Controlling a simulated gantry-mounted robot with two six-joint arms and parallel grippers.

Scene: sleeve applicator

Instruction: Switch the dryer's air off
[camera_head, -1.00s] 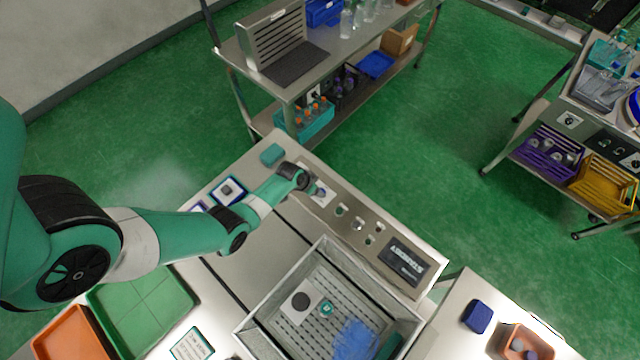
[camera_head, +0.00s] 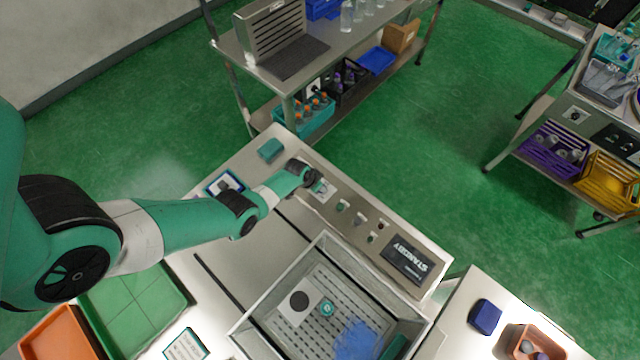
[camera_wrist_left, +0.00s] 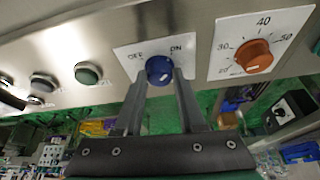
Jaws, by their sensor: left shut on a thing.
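A blue knob (camera_wrist_left: 159,69) sits on a white OFF/ON label (camera_wrist_left: 126,57) on the steel front panel. OFF is at its left and ON at its right in the left wrist view. The knob has a small white mark, but I cannot tell for sure which word it points to. My left gripper (camera_wrist_left: 163,80) is shut on the knob, one finger on each side. In the head view my left gripper (camera_head: 317,184) is at the panel, and the knob is mostly hidden by it. My right gripper is not in view.
Next to the knob is an orange dial (camera_wrist_left: 254,56) with a number scale. A metal tray (camera_head: 262,338) with a perforated floor stands before the panel.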

